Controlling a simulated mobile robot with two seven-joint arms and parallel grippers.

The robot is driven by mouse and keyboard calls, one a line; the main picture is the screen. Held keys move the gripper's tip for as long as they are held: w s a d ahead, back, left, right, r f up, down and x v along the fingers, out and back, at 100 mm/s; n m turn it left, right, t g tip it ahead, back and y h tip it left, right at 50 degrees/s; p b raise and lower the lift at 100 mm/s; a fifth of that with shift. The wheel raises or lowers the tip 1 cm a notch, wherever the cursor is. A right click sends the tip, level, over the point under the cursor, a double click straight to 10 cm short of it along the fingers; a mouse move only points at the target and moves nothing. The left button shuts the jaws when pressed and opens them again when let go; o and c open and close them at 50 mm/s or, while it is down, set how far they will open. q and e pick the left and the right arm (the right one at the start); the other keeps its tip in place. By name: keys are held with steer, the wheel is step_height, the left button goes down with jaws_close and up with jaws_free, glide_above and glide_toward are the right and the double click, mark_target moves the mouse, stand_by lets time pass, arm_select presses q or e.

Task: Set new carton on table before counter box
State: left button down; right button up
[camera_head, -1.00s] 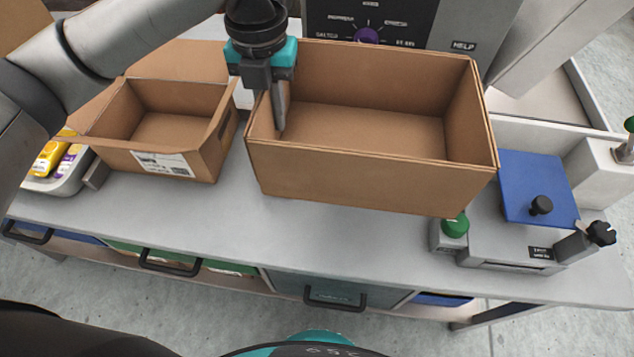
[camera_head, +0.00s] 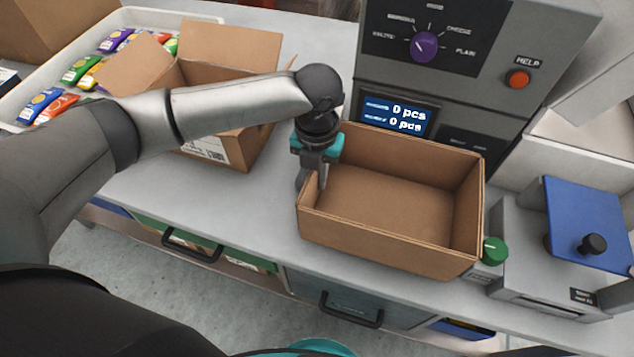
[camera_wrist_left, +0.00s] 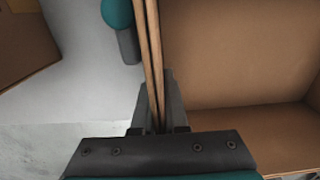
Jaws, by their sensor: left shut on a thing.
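The new carton (camera_head: 380,245) is an open, empty brown box in front of the grey counter box (camera_head: 470,80), whose screen reads 0 pcs. My left gripper (camera_head: 313,185) is shut on the carton's left wall, one finger inside and one outside. In the left wrist view the gripper (camera_wrist_left: 158,115) pinches the thin wall of the carton (camera_wrist_left: 235,60). The carton looks level and low over the grey table (camera_head: 255,215); I cannot tell whether its base touches the top. My right gripper is not in view.
Another open carton (camera_head: 205,148) with raised flaps stands to the left, partly behind my arm. A white tray (camera_head: 160,15) of colored packets lies behind it.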

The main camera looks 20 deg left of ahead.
arm_select(q)
step_height(320, 180, down, 2)
steer(key=shift+f, duration=0.1)
steer(key=c, duration=1.2)
jaws_free()
steer(key=shift+f, duration=0.1)
step_height(320, 180, up, 12)
steer(key=shift+r+p, duration=0.15)
steer(key=shift+p, duration=0.7)
